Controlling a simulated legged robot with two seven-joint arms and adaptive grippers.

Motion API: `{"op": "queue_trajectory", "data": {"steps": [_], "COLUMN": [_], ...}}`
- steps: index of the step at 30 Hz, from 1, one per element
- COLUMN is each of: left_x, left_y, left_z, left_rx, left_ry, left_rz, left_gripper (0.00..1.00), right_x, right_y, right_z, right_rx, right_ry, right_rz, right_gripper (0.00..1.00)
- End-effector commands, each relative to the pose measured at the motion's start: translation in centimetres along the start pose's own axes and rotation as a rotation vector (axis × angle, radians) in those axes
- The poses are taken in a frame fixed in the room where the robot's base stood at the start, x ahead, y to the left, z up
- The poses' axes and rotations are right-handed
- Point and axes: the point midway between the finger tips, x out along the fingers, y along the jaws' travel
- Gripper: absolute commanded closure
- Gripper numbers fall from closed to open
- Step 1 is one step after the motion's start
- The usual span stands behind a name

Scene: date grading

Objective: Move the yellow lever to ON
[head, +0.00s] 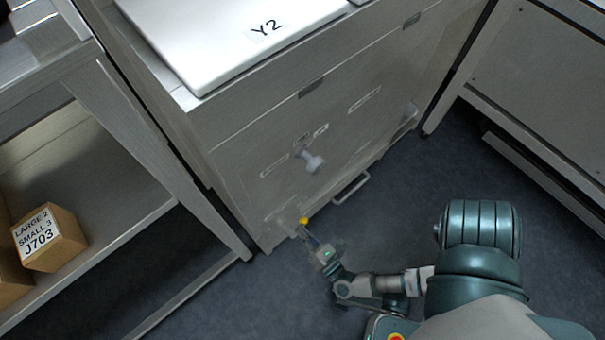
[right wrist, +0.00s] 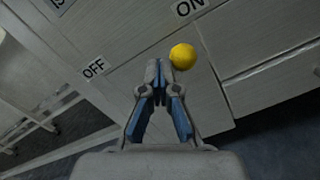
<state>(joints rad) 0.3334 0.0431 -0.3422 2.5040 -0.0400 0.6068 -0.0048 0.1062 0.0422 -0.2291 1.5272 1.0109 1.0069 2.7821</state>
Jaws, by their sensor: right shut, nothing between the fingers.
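The yellow lever shows as a round yellow knob (right wrist: 182,56) in the right wrist view, just beyond and slightly right of my right gripper's fingertips (right wrist: 158,66). The knob is below the ON label (right wrist: 188,7); the OFF label (right wrist: 94,68) is to the left. My right gripper is shut and empty; whether it touches the knob I cannot tell. In the head view the yellow knob (head: 304,220) is small, low on the grey cabinet front, at the tip of my right gripper (head: 314,241). The lever's shaft is hidden. My left gripper is not in view.
The grey cabinet (head: 240,150) carries a white Y2 lid (head: 200,40), a grey knob (head: 312,162) and a low handle (head: 350,188). A shelf unit at left holds a cardboard box (head: 50,238) labelled J703. Another cabinet (head: 540,75) stands at right. Dark floor lies open between.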

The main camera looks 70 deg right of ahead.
Motion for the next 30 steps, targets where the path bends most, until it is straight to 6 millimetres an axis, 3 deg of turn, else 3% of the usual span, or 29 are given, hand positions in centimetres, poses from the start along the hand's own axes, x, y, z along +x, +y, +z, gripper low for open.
{"op": "queue_trajectory", "data": {"steps": [7,15,21,30], "left_x": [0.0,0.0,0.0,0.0], "left_y": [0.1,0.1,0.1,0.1], "left_z": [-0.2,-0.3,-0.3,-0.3], "left_rx": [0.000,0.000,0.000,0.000], "left_ry": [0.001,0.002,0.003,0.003], "left_rz": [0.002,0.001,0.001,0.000], "left_gripper": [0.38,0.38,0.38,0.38], "right_x": [0.1,0.5,0.7,0.8], "right_y": [0.5,3.1,4.4,4.8], "right_z": [1.2,5.7,8.0,8.6], "right_rx": [0.001,0.004,0.003,0.000], "right_ry": [-0.002,-0.001,0.001,0.001], "right_rz": [-0.003,-0.002,-0.002,-0.001], "right_gripper": [1.00,1.00,1.00,1.00]}}
